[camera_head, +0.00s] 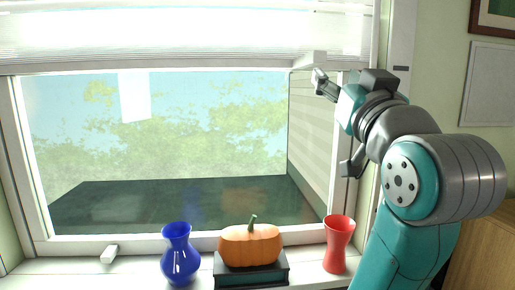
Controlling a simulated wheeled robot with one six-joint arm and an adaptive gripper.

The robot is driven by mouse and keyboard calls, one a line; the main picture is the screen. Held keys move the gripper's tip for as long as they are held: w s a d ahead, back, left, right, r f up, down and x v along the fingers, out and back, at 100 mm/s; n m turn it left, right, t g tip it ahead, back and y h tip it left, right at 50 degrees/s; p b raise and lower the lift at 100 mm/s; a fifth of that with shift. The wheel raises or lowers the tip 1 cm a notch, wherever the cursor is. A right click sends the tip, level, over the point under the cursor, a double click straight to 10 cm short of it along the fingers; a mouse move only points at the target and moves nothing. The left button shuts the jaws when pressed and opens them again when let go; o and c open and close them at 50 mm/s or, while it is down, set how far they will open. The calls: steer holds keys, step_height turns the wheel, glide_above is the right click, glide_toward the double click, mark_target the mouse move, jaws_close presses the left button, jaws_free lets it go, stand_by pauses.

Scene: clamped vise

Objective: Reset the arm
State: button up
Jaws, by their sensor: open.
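My teal and grey arm rises at the right side of the head view and bends left in front of the window's right frame. My gripper (334,123) is raised above the sill at the arm's end. It looks open and empty, with its fingers spread apart, one high and one low. It holds none of the things on the sill. Part of the gripper is hard to make out against the frame and the arm.
A blue vase (181,256), an orange pumpkin (250,246) on a dark book-like block (251,274) and a red vase (338,246) stand on the sill (133,272). A window blind (185,35) hangs above. A wooden cabinet (485,245) is at lower right.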

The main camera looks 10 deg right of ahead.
steer(key=w+f+g, duration=0.1)
steer(key=w+f, duration=0.1)
steer(key=f, duration=1)
steer(key=w+f+g, duration=0.1)
steer(key=w+f, duration=0.1)
steer(key=f, duration=1)
steer(key=s+f+g, duration=0.1)
steer(key=s+f, duration=0.3)
steer(key=f, duration=0.7)
steer(key=s+f+g, duration=0.1)
steer(key=s+f, duration=0.3)
steer(key=f, duration=0.7)
steer(key=s+f+g, duration=0.2)
steer(key=s+f, duration=1.3)
steer(key=s, duration=0.2)
steer(key=s+f+g, duration=0.1)
steer(key=s+f, duration=0.1)
steer(key=s, duration=1.9)
steer(key=shift+f+g, duration=0.3)
steer(key=shift+f, duration=0.1)
